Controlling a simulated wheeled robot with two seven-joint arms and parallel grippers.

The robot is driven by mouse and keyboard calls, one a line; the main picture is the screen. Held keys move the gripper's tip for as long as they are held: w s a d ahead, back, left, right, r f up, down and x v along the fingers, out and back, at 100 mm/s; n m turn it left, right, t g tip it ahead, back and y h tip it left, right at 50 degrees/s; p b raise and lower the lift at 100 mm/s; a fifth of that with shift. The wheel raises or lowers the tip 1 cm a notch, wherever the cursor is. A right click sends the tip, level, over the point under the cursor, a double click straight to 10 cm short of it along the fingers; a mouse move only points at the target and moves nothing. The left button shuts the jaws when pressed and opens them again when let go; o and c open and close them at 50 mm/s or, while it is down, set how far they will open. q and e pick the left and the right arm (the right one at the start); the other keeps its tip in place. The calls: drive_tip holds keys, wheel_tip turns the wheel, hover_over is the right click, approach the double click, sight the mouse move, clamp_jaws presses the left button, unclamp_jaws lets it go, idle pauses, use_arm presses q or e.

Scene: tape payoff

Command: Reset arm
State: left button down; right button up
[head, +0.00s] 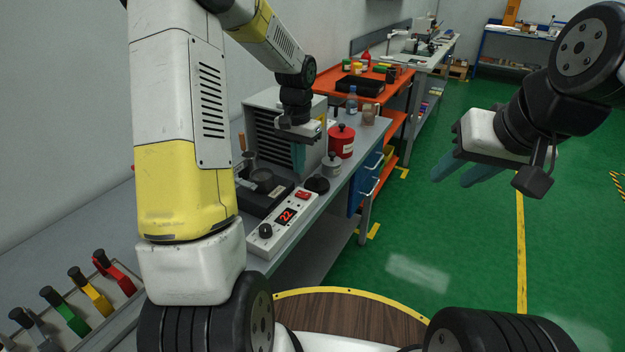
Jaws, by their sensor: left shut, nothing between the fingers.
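My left gripper (298,168) hangs with its fingers pointing down above the workbench. It is shut and empty, in front of the grey slatted box and left of the red canister. My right gripper (449,182) is raised over the green floor at the right, away from the bench. Its two teal fingers point down and left with a gap between them, and nothing shows in the gap.
On the bench stand a grey slatted box (262,131), a red canister (341,142), a small grey pot (332,166) and a white control box (283,228) reading 22. Coloured-handled levers (98,298) sit at lower left. An orange table (402,93) stands behind. The green floor (440,240) is clear.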

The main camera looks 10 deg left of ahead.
use_arm(q)
drive_tip(key=s+d+r+n+t+h, duration=0.1)
drive_tip(key=s+r+t, duration=0.2)
drive_tip(key=s+r, duration=0.5)
drive_tip(key=s+d+r+n+t+h, duration=0.1)
drive_tip(key=s+r+n+t, duration=0.1)
drive_tip(key=s+r, duration=0.7)
drive_tip(key=s+t, duration=0.1)
drive_tip(key=s, duration=0.6)
drive_tip(key=shift+s+r, duration=0.15)
drive_tip(key=shift+r, duration=0.05)
drive_tip(key=shift+d, duration=0.1)
idle(0.4)
